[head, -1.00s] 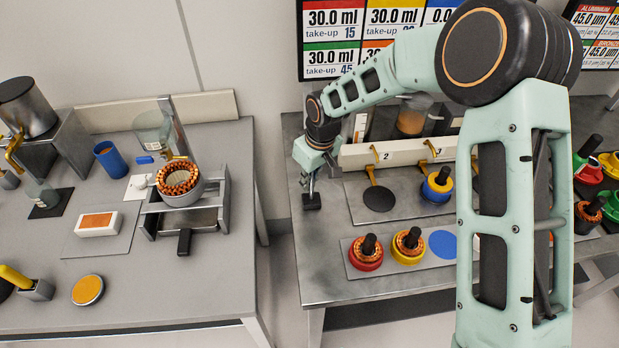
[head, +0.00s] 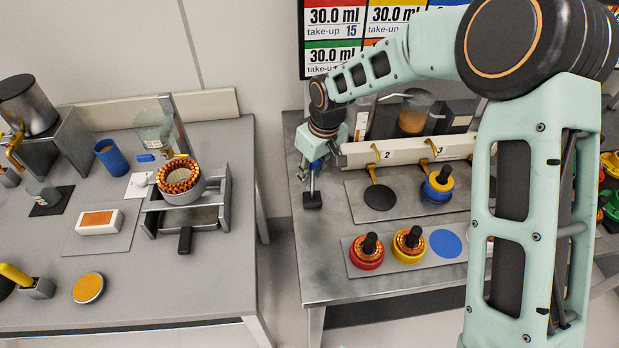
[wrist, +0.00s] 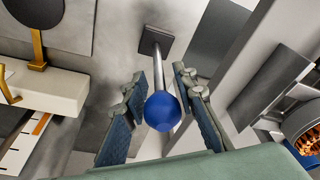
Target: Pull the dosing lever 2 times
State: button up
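The lever is a metal rod with a blue ball knob (wrist: 162,111) on a dark square base (wrist: 156,42) in the wrist view. My gripper (wrist: 165,105) is open, with one finger on each side of the blue ball. The ball sits between the fingertips; I see no firm grip on it. In the head view my gripper (head: 316,160) is over the lever and partly hides the knob.
A white rail (head: 405,151) with numbered dispensers runs just right of the lever. A dark disc (head: 380,197) and a blue pot (head: 437,186) stand below its spouts. Red (head: 366,252) and yellow (head: 408,245) pots stand in front. The gap to the left table is clear.

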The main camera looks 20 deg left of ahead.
aim_at(317, 162)
jog(key=v, duration=0.8)
jog(key=shift+d+r, duration=0.1)
jog(key=shift+r, duration=0.25)
